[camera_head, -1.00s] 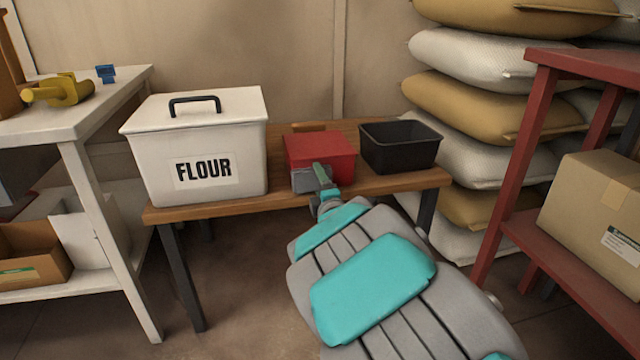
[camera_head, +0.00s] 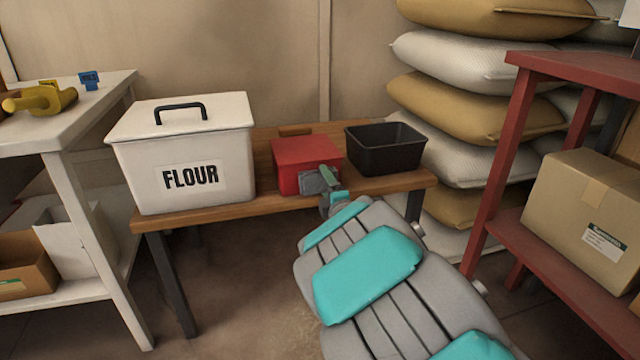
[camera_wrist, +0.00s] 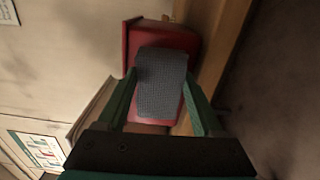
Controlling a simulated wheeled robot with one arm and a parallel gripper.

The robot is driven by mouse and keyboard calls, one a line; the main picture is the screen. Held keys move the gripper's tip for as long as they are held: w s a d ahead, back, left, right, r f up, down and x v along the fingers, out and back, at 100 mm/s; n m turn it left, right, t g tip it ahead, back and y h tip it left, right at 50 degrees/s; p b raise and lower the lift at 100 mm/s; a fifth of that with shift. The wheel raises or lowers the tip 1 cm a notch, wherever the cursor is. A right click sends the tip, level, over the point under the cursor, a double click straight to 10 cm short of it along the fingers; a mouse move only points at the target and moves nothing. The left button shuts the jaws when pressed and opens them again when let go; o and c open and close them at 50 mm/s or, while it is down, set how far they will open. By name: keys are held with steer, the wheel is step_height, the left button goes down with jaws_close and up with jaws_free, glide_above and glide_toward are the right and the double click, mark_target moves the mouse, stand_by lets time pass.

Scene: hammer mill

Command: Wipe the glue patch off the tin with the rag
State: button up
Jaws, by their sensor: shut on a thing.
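A red box-shaped tin (camera_head: 292,152) sits on the wooden bench (camera_head: 213,212), between a white flour bin and a black tray. My gripper (camera_head: 323,178) is at the lower right of the tin's front face. It is shut on a grey rag (camera_head: 309,184), which covers part of that face. In the wrist view, the rag (camera_wrist: 162,90) shows between the green fingers of my gripper (camera_wrist: 160,82), with the red tin (camera_wrist: 191,43) right behind it. I cannot tell if the rag touches the tin. No glue patch is visible; the rag hides part of the front.
The white flour bin (camera_head: 222,148) stands left of the tin, and the black tray (camera_head: 385,158) stands right. A small wooden block (camera_head: 295,131) lies behind the tin. A white table (camera_head: 62,128) is at left, a red shelf (camera_head: 560,66) at right, stacked sacks (camera_head: 455,105) behind.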

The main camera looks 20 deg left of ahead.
mark_target(306, 186)
steer(key=shift+w+d, duration=0.65)
steer(key=shift+d, duration=0.25)
steer(key=shift+s, duration=0.1)
steer(key=shift+a+b, duration=0.1)
steer(key=shift+b, duration=0.2)
steer(key=shift+s+a+f+b, duration=0.1)
steer(key=shift+s+a+b, duration=0.2)
steer(key=shift+a+b, duration=0.25)
steer(key=shift+s+a+f+b, duration=0.1)
steer(key=shift+s+a+b, duration=0.2)
steer(key=shift+a+b, duration=0.25)
steer(key=shift+s+a+r, duration=0.2)
steer(key=shift+s+a, duration=0.1)
steer(key=shift+a, duration=0.2)
steer(key=shift+s+a, duration=0.45)
steer(key=shift+a, duration=0.25)
steer(key=shift+s+a, duration=0.45)
steer(key=shift+a, duration=0.2)
steer(key=v, duration=0.6)
